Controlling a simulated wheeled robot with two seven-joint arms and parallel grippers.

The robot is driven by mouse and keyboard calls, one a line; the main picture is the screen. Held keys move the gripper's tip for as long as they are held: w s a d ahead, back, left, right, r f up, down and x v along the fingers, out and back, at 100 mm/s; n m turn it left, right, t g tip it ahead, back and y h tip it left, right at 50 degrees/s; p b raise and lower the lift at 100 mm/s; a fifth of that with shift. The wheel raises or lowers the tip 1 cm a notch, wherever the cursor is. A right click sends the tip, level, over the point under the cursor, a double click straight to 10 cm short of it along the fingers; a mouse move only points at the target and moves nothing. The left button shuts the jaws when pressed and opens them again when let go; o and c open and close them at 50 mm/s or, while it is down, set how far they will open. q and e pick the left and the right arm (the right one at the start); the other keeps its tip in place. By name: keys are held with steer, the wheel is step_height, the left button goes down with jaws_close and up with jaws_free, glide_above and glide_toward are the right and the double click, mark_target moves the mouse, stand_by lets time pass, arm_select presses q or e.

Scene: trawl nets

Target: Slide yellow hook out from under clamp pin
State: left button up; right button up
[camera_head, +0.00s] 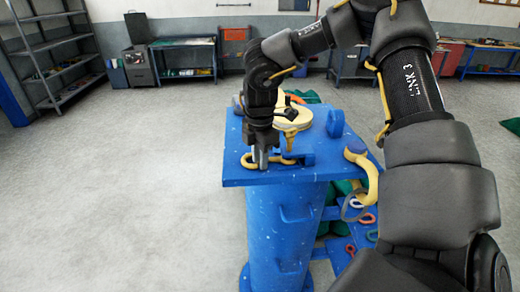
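A blue stand (318,178) has a flat square top. A flat yellow hook-like piece (286,161) lies near the front edge of that top. Its right end is close to a small blue block (306,158), which may be the clamp; I cannot make out the pin. My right gripper (261,160) points down from above at the yellow piece and covers part of it. I cannot tell whether its fingers are closed on it. A larger curved yellow hook (371,178) hangs at the top's right edge. My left gripper is not in view.
A pale yellow round part (300,118) and an upright blue lug (336,122) stand behind my gripper. Coloured rings (367,218) lie on a lower blue shelf at right. Open floor (130,180) is at left; shelves and benches line the back wall.

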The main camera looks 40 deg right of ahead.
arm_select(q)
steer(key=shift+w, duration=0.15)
arm_select(e)
steer(key=shift+c, duration=0.4)
jaws_close()
